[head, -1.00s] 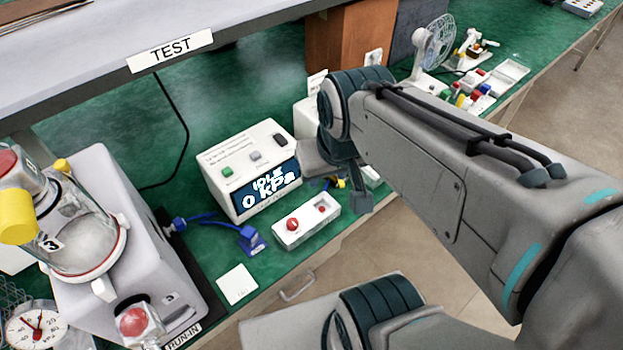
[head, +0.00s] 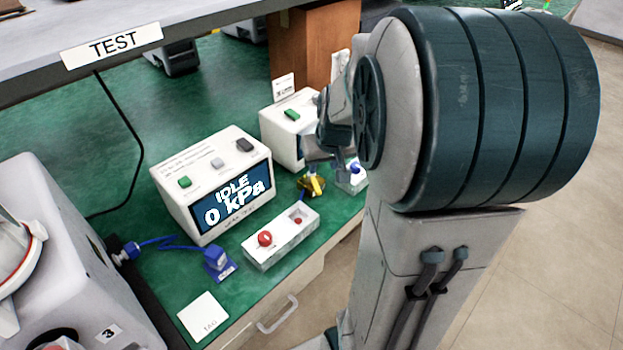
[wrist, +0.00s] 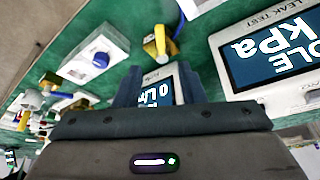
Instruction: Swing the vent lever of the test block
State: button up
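A small yellow fitting (head: 312,185) sits on the green bench, right of the IDLE 0 kPa tester. It looks like the lever of the test block, but I cannot tell for sure. In the wrist view, a yellow lever-like part (wrist: 160,42) with a blue piece stands beyond my fingers, near the top. My gripper (wrist: 158,82) has its two dark fingers apart, with nothing seen held between them. In the head view my gripper (head: 322,155) hangs above and behind the yellow fitting, apart from it as far as I can see; my arm partly hides it.
The leak tester (head: 212,180) stands to the left, with a second white box (head: 285,122) behind. A white box with a red knob (head: 282,238) lies in front. A white block with a blue knob (wrist: 95,55) is close by. A blue connector (head: 218,262) lies left.

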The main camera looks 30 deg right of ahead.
aim_at(316, 187)
jog(key=b+x, duration=0.1)
jog(key=x, duration=1)
jog(key=shift+f, duration=0.3)
grip_shut()
